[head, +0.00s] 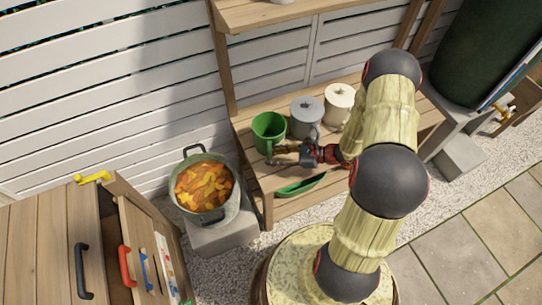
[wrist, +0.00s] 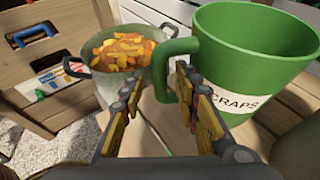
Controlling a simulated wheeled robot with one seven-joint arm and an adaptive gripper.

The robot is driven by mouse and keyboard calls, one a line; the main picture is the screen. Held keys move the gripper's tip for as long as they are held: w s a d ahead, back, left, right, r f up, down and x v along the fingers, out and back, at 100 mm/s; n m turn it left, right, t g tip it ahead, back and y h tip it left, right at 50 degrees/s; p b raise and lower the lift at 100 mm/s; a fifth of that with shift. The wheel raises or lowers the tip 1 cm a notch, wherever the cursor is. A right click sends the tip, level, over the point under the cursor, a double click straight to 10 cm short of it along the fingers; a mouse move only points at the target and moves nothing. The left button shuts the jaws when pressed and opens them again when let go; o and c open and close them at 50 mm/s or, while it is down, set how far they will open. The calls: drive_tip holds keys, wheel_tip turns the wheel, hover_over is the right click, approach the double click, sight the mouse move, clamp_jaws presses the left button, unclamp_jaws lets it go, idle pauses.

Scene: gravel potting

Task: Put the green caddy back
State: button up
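The green caddy (head: 269,130) is a lidless, tapered green bucket standing upright on the wooden bench. In the wrist view the caddy (wrist: 250,50) shows a white "SCRAPS" label and a thick side handle. My gripper (head: 280,155) is at the caddy's handle, low over the bench. In the wrist view my gripper (wrist: 157,80) is open, with the handle between or just beyond its two fingertips. A gap shows beside the left finger; contact at the right finger is unclear.
Two lidded canisters, grey (head: 306,116) and cream (head: 340,103), stand right of the caddy. A green dish or lid (head: 300,186) lies at the bench's front. A pot of orange leaves (head: 204,187) stands left on a block. A wooden drawer cabinet (head: 140,235) is front left.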

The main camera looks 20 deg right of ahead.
drive_tip(key=p+v, duration=0.3)
drive_tip(key=v, duration=0.7)
drive_tip(key=s+a+r+n+g+h, duration=0.1)
drive_tip(key=a+r+n+g+h, duration=0.2)
drive_tip(key=r+n, duration=0.5)
drive_tip(key=s+a+r+n+g, duration=0.2)
drive_tip(key=a+r+n+g, duration=0.3)
drive_tip(key=r, duration=0.7)
drive_tip(key=s+a+r+n+t+h, duration=0.2)
drive_tip(key=s+r+n+t+h, duration=0.1)
drive_tip(key=r, duration=0.6)
drive_tip(key=s+a+r+n+t+h, duration=0.2)
drive_tip(key=s+r+n+h, duration=0.3)
drive_tip(key=s+r+n, duration=0.3)
drive_tip(key=shift+a+r+n+t, duration=0.3)
drive_tip(key=shift+r+n+t, duration=0.1)
drive_tip(key=shift+r, duration=0.5)
